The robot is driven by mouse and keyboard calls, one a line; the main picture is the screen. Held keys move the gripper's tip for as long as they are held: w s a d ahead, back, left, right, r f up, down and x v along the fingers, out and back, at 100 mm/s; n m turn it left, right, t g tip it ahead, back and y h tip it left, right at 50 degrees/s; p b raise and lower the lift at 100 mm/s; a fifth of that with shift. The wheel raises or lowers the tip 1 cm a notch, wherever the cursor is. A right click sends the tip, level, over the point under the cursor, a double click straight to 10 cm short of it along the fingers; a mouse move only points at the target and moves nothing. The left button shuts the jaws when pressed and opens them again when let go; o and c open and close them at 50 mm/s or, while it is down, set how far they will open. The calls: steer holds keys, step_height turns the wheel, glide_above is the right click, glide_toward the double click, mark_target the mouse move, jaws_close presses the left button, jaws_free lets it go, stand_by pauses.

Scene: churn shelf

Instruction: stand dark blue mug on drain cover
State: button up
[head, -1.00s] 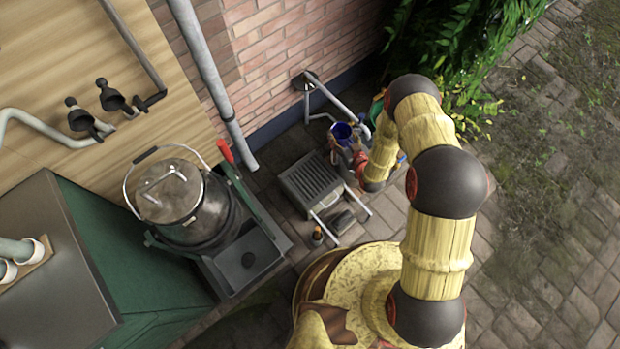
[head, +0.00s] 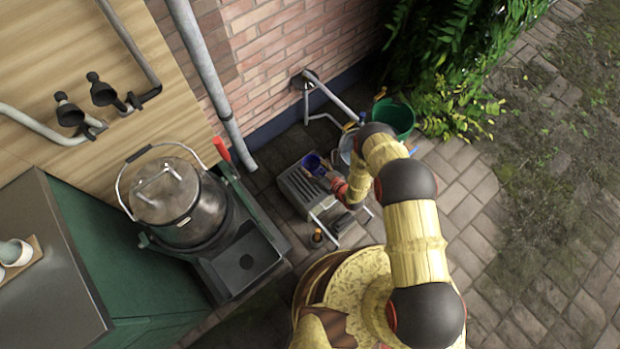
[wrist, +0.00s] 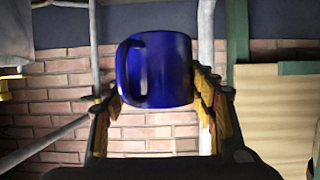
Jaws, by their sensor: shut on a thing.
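The dark blue mug (head: 312,162) is held by my gripper (head: 327,173) over the right part of the grey slatted drain cover (head: 297,188) in the head view. In the wrist view the mug (wrist: 155,69) sits between both fingers of my gripper (wrist: 157,85), with its handle towards the left. My gripper is shut on it. The mug and my gripper hide part of the drain cover. The gap between the mug's base and the cover cannot be told.
A metal churn (head: 178,200) stands on a green stand at left. A green bucket (head: 397,117) is behind my arm at right. A bent pipe (head: 325,92) comes from the brick wall behind the cover. A small dark bottle (head: 317,236) stands in front of it.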

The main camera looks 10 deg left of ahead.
mark_target(313, 175)
step_height(313, 175, down, 10)
steer(key=b, duration=0.4)
steer(key=shift+f, duration=0.15)
steer(key=o, duration=1.2)
steer(key=shift+s+d+r, duration=0.1)
steer(key=shift+s+r, duration=0.05)
steer(key=shift+r, duration=0.05)
steer(key=p+v, duration=0.3)
steer(key=v, duration=0.8)
steer(key=shift+s+d+r+p, duration=0.15)
steer(key=shift+d+r+p, duration=0.05)
steer(key=shift+p, duration=0.15)
